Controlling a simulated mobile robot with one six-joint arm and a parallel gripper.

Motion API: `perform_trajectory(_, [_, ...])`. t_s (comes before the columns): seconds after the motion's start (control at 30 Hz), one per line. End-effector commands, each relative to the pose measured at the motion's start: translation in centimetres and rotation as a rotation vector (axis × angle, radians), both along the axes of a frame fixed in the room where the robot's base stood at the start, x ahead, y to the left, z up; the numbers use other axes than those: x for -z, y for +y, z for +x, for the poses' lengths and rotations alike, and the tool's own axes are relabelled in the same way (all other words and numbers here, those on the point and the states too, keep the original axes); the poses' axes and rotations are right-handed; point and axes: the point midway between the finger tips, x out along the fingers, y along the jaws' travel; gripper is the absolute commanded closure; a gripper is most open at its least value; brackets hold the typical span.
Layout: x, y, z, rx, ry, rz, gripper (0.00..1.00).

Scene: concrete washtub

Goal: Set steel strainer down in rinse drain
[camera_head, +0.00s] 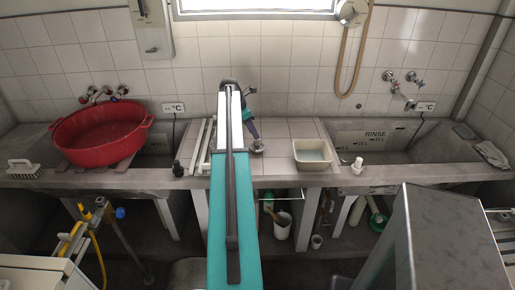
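My gripper (256,137) is at the far end of my arm, over the tiled counter between the two tubs. It is small and partly hidden by my arm, so its fingers cannot be made out. A small grey metallic round piece, perhaps the steel strainer (257,148), shows right at the gripper's tip. I cannot tell whether it is held or rests on the tiles. The rinse tub (398,152), marked RINSE on its back wall, is to the right of the gripper. Its drain is hidden behind the front rim.
A cream basin (313,154) stands on the counter between my gripper and the rinse tub. A red tub (102,133) and brush (23,169) are left. A grey cloth (491,154) lies far right.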

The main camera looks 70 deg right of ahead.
Motion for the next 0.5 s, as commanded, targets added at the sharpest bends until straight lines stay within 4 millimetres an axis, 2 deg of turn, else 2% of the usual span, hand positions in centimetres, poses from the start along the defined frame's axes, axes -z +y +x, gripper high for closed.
perform_trajectory(0.2, [1.23,-0.39,-0.44,0.001,0.000,0.000,0.70])
perform_trajectory(0.5, [1.29,-0.41,-0.48,0.001,0.000,0.000,0.70])
